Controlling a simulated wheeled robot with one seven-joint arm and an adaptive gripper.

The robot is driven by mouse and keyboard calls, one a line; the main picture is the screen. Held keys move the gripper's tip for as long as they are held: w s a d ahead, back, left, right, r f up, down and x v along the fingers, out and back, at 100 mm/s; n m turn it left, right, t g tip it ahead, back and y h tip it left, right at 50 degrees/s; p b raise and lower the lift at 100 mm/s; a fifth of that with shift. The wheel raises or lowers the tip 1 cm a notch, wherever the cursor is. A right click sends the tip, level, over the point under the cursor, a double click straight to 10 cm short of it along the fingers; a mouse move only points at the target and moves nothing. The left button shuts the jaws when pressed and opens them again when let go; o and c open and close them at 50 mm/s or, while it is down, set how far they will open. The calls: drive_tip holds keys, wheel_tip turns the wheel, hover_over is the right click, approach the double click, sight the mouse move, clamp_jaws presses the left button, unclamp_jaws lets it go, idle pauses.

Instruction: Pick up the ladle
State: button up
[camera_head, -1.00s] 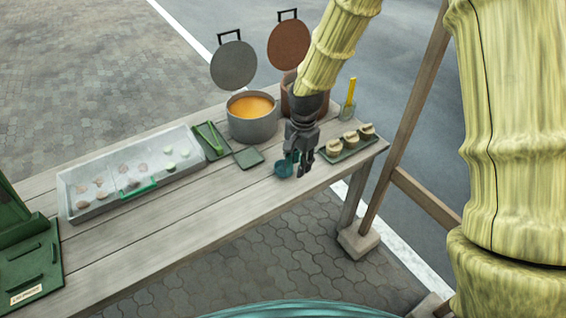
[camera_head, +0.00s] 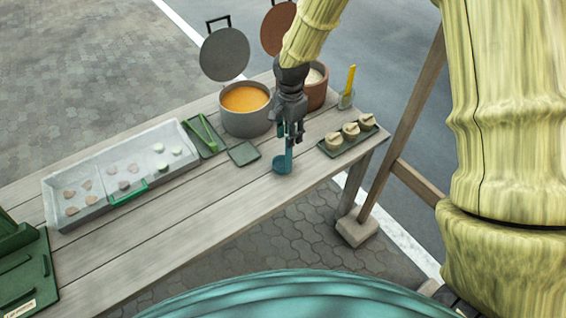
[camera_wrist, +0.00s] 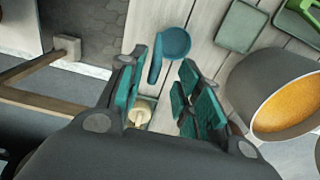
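The teal ladle (camera_head: 282,164) is on the wooden table near its front edge, its handle pointing up in the picture toward my gripper. My gripper (camera_head: 290,138) is pointed down at the handle. In the wrist view, the ladle (camera_wrist: 174,43) shows its round bowl beyond the fingertips. Its handle reaches back into the space between the two teal-padded fingers of my gripper (camera_wrist: 163,64), closer to the left finger. The fingers are apart. Whether either one touches the handle cannot be told.
A pot of orange liquid (camera_head: 246,108) and a brown pot (camera_head: 316,92) stand behind. A green tray (camera_head: 334,151) with several small pale items is at right. A small green plate (camera_head: 244,152) and a long grey tray (camera_head: 60,215) lie left. The table front is clear.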

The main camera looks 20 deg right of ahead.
drive_tip(key=shift+s, duration=0.4)
drive_tip(key=shift+s+f+p, duration=0.15)
drive_tip(key=shift+s+p, duration=0.05)
drive_tip(key=shift+p, duration=0.2)
drive_tip(key=f+p, duration=0.1)
drive_tip(key=f, duration=0.3)
drive_tip(key=shift+w+a+f+p, duration=0.2)
drive_tip(key=shift+f+p, duration=0.15)
drive_tip(key=shift+s, duration=0.1)
clamp_jaws()
